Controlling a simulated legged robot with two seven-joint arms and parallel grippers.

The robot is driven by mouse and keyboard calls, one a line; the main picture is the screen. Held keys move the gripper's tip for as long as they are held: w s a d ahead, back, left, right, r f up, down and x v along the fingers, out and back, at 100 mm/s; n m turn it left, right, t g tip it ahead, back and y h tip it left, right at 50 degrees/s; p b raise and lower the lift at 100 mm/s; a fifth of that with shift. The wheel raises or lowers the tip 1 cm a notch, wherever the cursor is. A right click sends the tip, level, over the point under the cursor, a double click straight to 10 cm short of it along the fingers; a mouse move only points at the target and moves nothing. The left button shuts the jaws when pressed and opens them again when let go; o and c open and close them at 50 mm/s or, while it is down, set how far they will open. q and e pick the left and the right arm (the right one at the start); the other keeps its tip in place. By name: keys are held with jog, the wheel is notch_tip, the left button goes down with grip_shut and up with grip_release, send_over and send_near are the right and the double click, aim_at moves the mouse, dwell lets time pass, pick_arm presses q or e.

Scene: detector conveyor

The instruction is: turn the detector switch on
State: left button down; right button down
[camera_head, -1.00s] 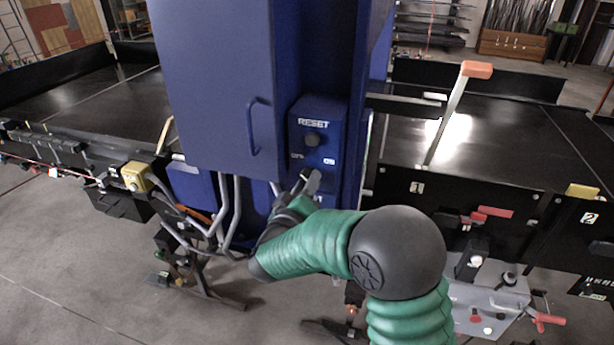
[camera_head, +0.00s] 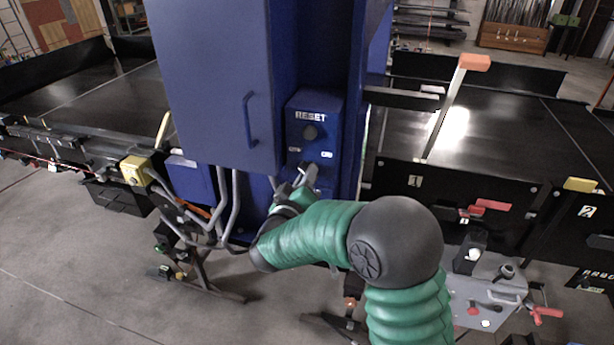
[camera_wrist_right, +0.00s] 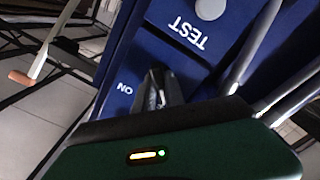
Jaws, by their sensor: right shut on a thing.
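My right gripper (camera_head: 307,173) is at the lower part of this box, just below the labels. In the right wrist view its dark fingers (camera_wrist_right: 160,86) are close together against the blue face, beside the ON label (camera_wrist_right: 125,88). They are shut on the detector switch, which they hide, so I cannot tell its position. A TEST label (camera_wrist_right: 188,30) with a grey button (camera_wrist_right: 210,8) shows there too. My left gripper is out of view.
A large blue cabinet (camera_head: 210,90) with a handle stands left of the box, with grey conduits (camera_head: 224,205) below it. Black conveyors (camera_head: 500,130) lie on both sides. An orange-tipped lever (camera_head: 475,62) stands at the right.

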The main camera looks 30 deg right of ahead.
jog(key=shift+a+f, duration=0.1)
jog(key=shift+f, duration=0.1)
jog(key=m+b, duration=0.2)
jog(key=m, duration=0.1)
jog(key=m+b, duration=0.5)
jog(key=shift+f+m, duration=0.35)
jog(key=shift+m, duration=0.05)
jog(key=m+b, duration=0.5)
jog(key=shift+w+r+m+b, duration=0.1)
jog(key=shift+m+b, duration=1.6)
jog(key=shift+m, duration=0.3)
jog(key=c, duration=1.5)
grip_release()
jog(key=shift+a+r, duration=0.1)
jog(key=shift+r, duration=0.05)
jog(key=shift+o, duration=0.5)
jog(key=shift+r, duration=0.2)
